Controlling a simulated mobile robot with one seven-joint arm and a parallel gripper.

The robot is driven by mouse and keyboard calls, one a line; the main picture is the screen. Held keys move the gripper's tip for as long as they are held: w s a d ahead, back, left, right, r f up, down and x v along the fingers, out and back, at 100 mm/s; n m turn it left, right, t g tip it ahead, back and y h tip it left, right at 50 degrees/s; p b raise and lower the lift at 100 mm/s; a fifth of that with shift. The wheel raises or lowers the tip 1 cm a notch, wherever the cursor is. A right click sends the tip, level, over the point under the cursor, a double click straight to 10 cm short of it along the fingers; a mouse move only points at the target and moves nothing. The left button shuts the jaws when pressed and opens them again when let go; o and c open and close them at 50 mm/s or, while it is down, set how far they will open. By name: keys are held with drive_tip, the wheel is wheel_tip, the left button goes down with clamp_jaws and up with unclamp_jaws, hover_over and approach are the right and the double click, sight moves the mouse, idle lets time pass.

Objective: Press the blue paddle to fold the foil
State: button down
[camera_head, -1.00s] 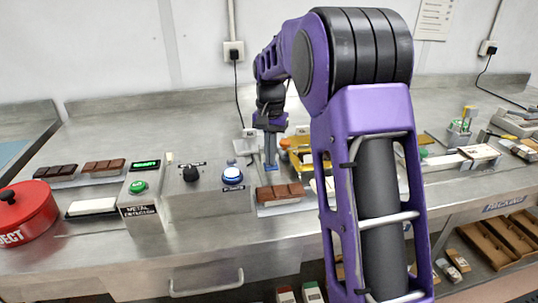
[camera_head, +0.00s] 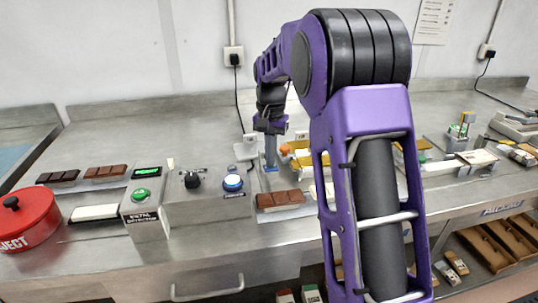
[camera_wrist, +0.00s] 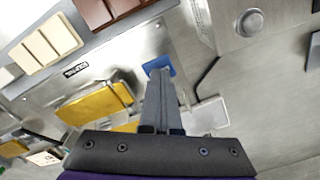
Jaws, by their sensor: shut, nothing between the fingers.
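The blue paddle (camera_wrist: 158,65) shows as a small blue patch on the steel plate in the wrist view. My gripper (camera_wrist: 160,76) is shut and empty, with its fingertips over the near edge of the paddle. I cannot tell whether they touch it. A gold foil piece (camera_wrist: 95,103) lies left of the fingers in the wrist view. Part of the gold area beside the fingers is hidden by my gripper body.
A chocolate bar (camera_head: 280,199) lies in front of my gripper. The control box (camera_head: 210,190) with knob and blue button stands to its left, beside the metal detector (camera_head: 146,200). A red reject pot (camera_head: 30,220) stands far left. My arm hides the middle right of the counter.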

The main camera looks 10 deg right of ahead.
wheel_tip(320, 180, up, 7)
drive_tip(key=p, duration=0.6)
drive_tip(key=shift+r, duration=0.15)
idle(0.4)
